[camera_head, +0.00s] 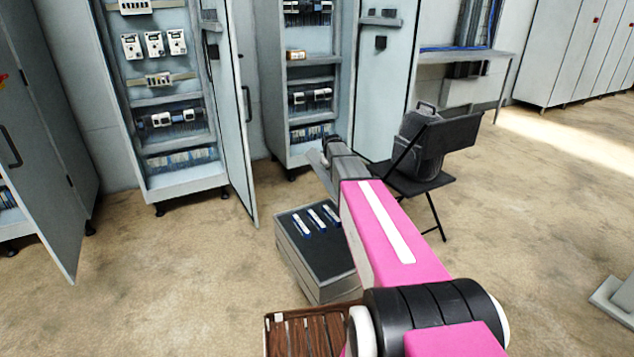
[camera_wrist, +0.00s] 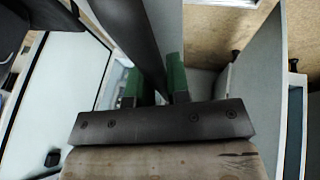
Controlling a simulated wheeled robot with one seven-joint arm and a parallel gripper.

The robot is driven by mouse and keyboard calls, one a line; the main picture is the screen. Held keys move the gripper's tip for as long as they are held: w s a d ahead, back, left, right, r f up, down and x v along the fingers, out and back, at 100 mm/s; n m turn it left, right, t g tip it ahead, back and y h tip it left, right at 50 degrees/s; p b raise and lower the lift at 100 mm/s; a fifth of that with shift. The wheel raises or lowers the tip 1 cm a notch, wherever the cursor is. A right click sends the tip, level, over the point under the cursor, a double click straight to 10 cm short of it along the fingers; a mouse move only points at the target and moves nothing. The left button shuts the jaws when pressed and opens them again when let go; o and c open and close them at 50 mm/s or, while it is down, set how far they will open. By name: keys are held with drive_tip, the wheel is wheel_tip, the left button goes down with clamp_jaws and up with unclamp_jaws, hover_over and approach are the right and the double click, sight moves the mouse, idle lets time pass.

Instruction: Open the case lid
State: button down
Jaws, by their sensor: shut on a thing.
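The grey case (camera_head: 296,258) stands on the floor in the head view, left of my pink arm. Its dark inner surface shows, with several small white-and-blue items on it, so it stands open. A grey panel edge (camera_head: 319,174), which seems to be its raised lid, shows beside my gripper (camera_head: 334,150). My arm hides the case's right side and most of the lid. In the wrist view, my gripper (camera_wrist: 154,88) has green fingertips on both sides of a dark and light-grey panel, apparently the lid (camera_wrist: 168,28), and is shut on it.
An open cabinet (camera_head: 185,190) and its door (camera_head: 238,130) stand behind to the left. Another open cabinet (camera_head: 293,148) stands behind the case. A black chair (camera_head: 440,180) with a bag (camera_head: 420,140) is to the right. A slatted wooden surface (camera_head: 300,335) is in front. Floor is free at left and right.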

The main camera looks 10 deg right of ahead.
drive_tip(key=w+d+r+g+y, duration=0.1)
drive_tip(key=w+d, duration=0.3)
drive_tip(key=d, duration=0.9)
drive_tip(key=w+d+r+m+y, duration=0.1)
drive_tip(key=w+d+y, duration=0.3)
drive_tip(key=d, duration=0.8)
drive_tip(key=shift+d+g, duration=0.4)
drive_tip(key=shift+w, duration=0.1)
drive_tip(key=c, duration=1.1)
unclamp_jaws()
drive_tip(key=shift+r, duration=0.1)
drive_tip(key=v, duration=1)
drive_tip(key=shift+d+r, duration=0.3)
